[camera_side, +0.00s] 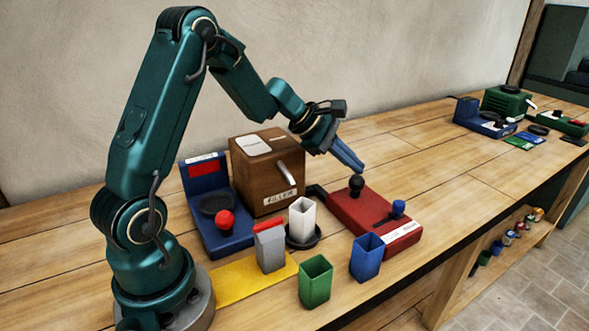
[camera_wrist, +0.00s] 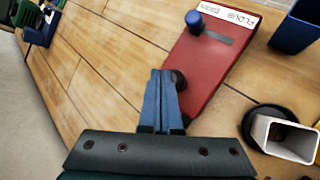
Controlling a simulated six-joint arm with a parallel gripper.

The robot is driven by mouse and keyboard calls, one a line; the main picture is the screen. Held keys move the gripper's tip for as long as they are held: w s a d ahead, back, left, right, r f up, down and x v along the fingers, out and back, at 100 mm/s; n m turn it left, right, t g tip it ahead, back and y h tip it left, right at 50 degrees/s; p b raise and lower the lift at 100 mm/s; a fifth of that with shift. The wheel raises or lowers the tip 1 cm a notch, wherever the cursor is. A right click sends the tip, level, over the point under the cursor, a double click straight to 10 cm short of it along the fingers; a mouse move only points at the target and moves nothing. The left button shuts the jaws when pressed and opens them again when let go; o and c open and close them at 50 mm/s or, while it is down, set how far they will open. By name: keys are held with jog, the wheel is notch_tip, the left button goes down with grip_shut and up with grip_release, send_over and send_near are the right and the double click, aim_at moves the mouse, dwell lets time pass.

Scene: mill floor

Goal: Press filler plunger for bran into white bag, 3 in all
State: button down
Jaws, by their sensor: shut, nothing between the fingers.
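The red filler base (camera_side: 375,222) carries a round black plunger knob (camera_side: 356,186) and a blue-topped lever (camera_side: 398,208) by a white label. In the wrist view the label (camera_wrist: 228,14) reads FLOUR, with smaller text unreadable; the lever (camera_wrist: 194,20) stands at the left end of a dark slot. A wooden box marked FILLER (camera_side: 268,175) stands behind. The white bag (camera_side: 302,222) stands upright and open-topped on a round black dish (camera_side: 315,240). My gripper (camera_side: 361,168) is shut and empty, just above the knob. The knob (camera_wrist: 180,80) is partly hidden behind its fingers (camera_wrist: 160,74).
A blue scale-like unit (camera_side: 218,235) with a red button (camera_side: 225,220) stands left. A grey bag with a red top (camera_side: 270,248) is on a yellow mat (camera_side: 235,286). Green (camera_side: 315,283) and blue (camera_side: 366,260) open bags stand in front.

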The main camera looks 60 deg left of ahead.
aim_at(351, 178)
jog(key=shift+f, duration=1)
dwell(0.8)
jog(key=shift+r, duration=1.4)
jog(key=shift+r, duration=2.55)
dwell(0.3)
notch_tip(351, 178, up, 4)
jog(key=shift+f, duration=0.1)
dwell(0.4)
